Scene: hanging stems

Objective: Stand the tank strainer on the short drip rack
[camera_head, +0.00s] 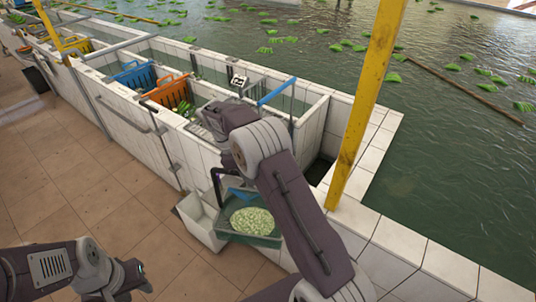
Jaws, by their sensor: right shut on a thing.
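My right arm reaches from the bottom right over the white tiled tank, with its wrist over the near compartment. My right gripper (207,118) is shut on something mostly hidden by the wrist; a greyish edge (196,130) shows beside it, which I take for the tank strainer. I cannot make out its full shape or whether it touches anything. I cannot pick out the short drip rack for certain; a blue bar on thin posts (277,92) stands just beyond the wrist. My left gripper (133,279) is low at the left over the floor, away from the tank; its fingers are unclear.
A green tray of pale green pieces (252,221) and a white bin (200,222) are at the tank's near side. A yellow post (366,100) rises right of my arm.

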